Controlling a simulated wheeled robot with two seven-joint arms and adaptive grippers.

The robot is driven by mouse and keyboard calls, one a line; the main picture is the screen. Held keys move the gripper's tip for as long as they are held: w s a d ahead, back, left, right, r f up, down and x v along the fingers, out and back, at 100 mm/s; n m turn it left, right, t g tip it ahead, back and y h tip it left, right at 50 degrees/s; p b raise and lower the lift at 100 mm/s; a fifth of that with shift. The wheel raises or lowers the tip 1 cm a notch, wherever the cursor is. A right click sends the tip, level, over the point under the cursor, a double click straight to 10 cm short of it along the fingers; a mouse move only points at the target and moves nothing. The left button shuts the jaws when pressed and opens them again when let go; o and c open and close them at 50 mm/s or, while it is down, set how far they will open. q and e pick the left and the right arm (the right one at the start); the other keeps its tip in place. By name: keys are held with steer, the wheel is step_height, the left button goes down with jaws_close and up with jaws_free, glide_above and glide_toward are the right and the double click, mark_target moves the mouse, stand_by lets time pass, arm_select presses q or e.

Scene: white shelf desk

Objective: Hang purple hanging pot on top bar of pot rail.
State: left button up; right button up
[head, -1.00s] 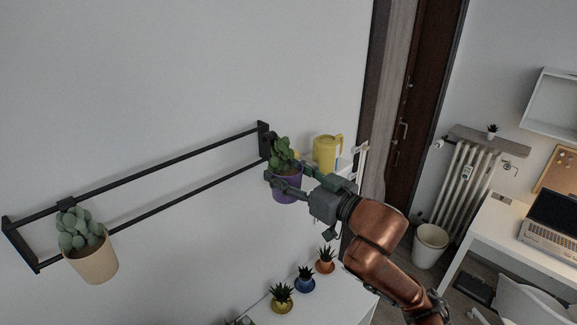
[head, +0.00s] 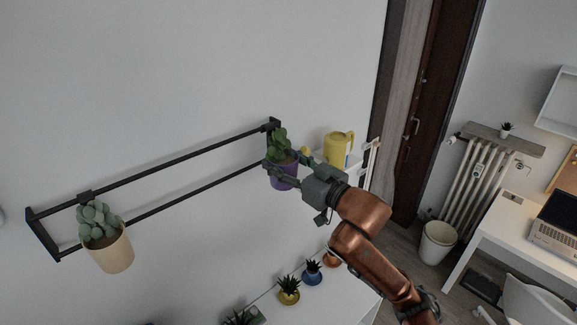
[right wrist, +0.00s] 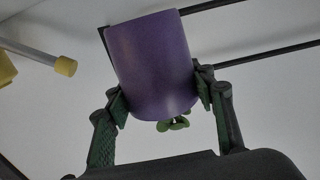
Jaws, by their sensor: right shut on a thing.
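The purple hanging pot (head: 284,178) holds a green plant and is at the right end of the black pot rail (head: 190,159) in the head view. My right gripper (head: 280,168) is shut on it from the right side. In the right wrist view the purple pot (right wrist: 153,65) sits between both fingers (right wrist: 160,95), with rail bars behind it. The pot's top is close to the rail's right end bracket; whether its hook touches the top bar is hidden. A beige pot (head: 108,248) with a succulent hangs at the rail's left end. My left gripper is not in view.
A yellow pitcher (head: 338,149) stands on a small white shelf just right of the purple pot. Several small potted plants, including a yellow one (head: 289,290) and a blue one (head: 312,273), stand below. The rail's middle is free.

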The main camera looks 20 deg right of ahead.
mark_target(274, 155)
steer(key=shift+b+x, duration=0.75)
steer(key=shift+x, duration=2.15)
steer(key=shift+f+b, duration=0.6)
steer(key=shift+f, duration=0.55)
steer(key=shift+c, duration=0.7)
steer(key=o, duration=1.7)
steer(key=shift+a, duration=0.1)
steer(key=shift+o, duration=0.2)
steer(key=shift+f, duration=0.15)
